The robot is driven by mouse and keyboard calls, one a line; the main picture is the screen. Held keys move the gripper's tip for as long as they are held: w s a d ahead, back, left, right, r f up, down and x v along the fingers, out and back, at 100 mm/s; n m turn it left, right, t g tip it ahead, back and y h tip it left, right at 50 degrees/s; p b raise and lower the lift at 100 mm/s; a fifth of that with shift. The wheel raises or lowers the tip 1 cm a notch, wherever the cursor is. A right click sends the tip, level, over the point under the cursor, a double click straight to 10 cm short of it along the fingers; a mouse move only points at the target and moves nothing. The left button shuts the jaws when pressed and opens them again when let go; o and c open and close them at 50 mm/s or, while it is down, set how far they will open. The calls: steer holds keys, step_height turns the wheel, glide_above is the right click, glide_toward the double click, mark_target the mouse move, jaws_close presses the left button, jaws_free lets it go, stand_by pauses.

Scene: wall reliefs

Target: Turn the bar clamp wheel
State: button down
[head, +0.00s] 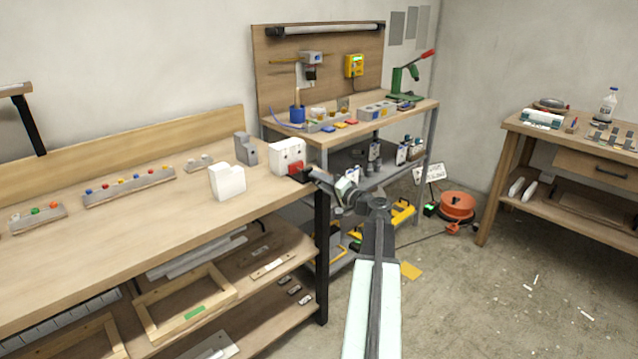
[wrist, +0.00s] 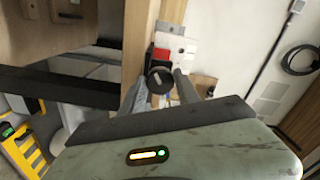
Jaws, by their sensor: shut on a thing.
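The bar clamp wheel (wrist: 159,80) is a dark round knob with a pale mark on its face, in the middle of the wrist view. My gripper (wrist: 160,93) has one finger on each side of it and is shut on it. A red part (wrist: 161,54) and a pale block sit just beyond the wheel. In the head view, my gripper (head: 316,177) reaches the right end of the long workbench, by the red part (head: 295,168) on a white block (head: 287,153). The wheel is small and dark there, partly hidden by my gripper.
The long workbench (head: 120,220) runs along the left, with another white block (head: 227,181) and a grey block (head: 245,148) on it. A second bench (head: 425,105) with tools stands behind. A red-orange cable reel (head: 457,206) lies on the floor. Open floor lies at the right.

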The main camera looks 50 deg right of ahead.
stand_by(0.3)
steer(key=c, duration=0.9)
jaws_free()
steer(key=shift+w, duration=0.1)
steer(key=s, duration=0.8)
steer(key=shift+a, duration=0.35)
